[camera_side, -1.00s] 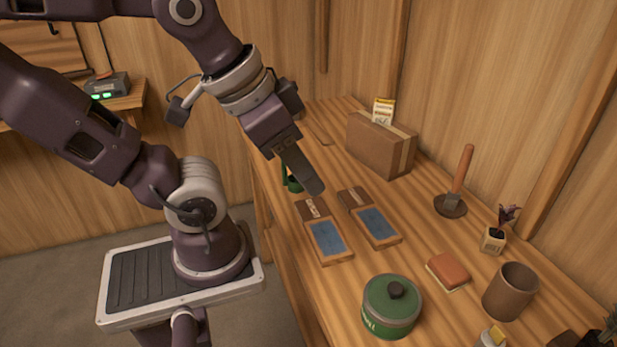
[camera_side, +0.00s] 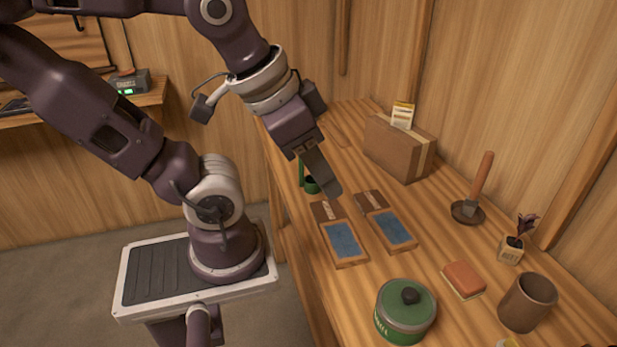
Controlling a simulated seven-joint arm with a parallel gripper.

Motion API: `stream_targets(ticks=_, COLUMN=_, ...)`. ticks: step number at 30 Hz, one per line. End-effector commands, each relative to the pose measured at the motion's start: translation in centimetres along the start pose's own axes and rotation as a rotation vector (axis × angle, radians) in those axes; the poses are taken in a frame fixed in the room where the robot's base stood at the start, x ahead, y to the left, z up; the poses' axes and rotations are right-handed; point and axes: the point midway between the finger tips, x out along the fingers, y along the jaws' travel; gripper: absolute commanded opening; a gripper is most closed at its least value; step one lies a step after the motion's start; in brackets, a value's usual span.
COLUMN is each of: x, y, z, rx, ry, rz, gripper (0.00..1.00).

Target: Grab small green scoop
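The small green scoop (camera_side: 312,186) sits on the wooden bench near its left edge, with a thin green handle (camera_side: 301,173) standing up on its left side. My gripper (camera_side: 327,185) points down and to the right, just in front of the scoop in this view, and covers part of it. Only one broad grey finger shows clearly, so I cannot tell whether the gripper is open or shut. I cannot tell whether the finger touches the scoop; the scoop appears to stand on the bench.
Two wood-framed blue panels (camera_side: 343,240) lie just in front of the gripper. A green lidded tin (camera_side: 405,312), sponge-like block (camera_side: 464,279), brown cup (camera_side: 527,302), potted plant (camera_side: 511,249), wooden-handled tool (camera_side: 481,183) and cardboard box (camera_side: 396,149) stand to the right.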

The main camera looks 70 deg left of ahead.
Motion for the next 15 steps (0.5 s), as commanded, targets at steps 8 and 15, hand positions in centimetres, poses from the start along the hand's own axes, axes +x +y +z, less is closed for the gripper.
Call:
stream_targets(ticks=8, x=7.9, y=-7.8, z=2.6, rx=0.272, ry=-0.551, rz=-0.224, gripper=0.39)
stream_targets(ticks=15, x=12.8, y=-17.9, z=4.8, rx=0.758, ry=-1.103, rz=-0.539, gripper=0.39)
